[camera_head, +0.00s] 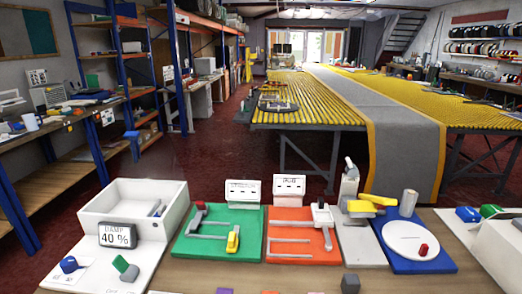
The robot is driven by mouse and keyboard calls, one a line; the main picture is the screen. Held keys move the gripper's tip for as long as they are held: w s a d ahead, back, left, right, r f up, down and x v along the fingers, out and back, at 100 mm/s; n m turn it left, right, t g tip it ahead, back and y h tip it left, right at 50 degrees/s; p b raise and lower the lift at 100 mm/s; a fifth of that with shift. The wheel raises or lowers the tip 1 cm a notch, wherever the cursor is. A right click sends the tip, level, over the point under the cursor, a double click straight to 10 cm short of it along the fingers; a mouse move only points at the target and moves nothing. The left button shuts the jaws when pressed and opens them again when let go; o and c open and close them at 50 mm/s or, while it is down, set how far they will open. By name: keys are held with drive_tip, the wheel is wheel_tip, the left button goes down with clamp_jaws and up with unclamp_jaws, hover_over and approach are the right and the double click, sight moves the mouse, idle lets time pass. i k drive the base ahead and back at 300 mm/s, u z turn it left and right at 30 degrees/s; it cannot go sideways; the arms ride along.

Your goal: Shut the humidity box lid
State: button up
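The humidity box is most likely the white open-topped box (112,195) at the front left of the near table. I cannot make out a separate lid with certainty. My gripper is not in this view.
A green board (190,250), an orange board (281,250) and a blue board with a white disc (404,238) lie right of the box. A yellow-handled tool (372,201) stands between. A long slatted table (300,108) carries a grey rug (397,130) behind.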

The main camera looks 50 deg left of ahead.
sight(129, 135)
drive_tip(key=u, duration=0.05)
drive_tip(key=k, duration=0.95)
drive_tip(key=u, duration=0.9)
drive_tip(key=i, duration=0.15)
drive_tip(key=u, duration=2.65)
drive_tip(key=i, duration=3.2)
